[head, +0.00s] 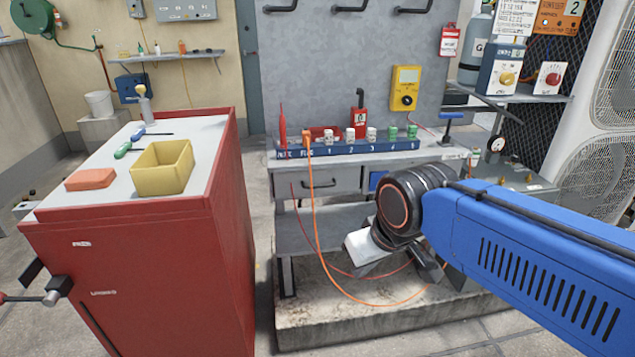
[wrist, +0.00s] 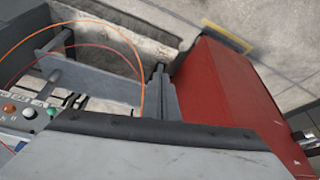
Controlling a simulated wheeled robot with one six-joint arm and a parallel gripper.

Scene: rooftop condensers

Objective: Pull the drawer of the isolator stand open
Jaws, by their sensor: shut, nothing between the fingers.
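The isolator stand (head: 350,158) is a grey metal table on a concrete plinth. Under its top, on the left, is a drawer (head: 333,178) with a dark bar handle (head: 318,184); its front looks flush, so it appears shut. My gripper (head: 366,252) is pale and partly seen, shut and empty. In the head view it is below and right of the handle, apart from it.
A red cabinet (head: 140,270) with a yellow bin (head: 162,167) stands close left of the stand; its red side also fills the wrist view's right (wrist: 225,95). An orange cable (head: 318,235) loops down in front of the drawer. Condenser units (head: 610,90) stand at right.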

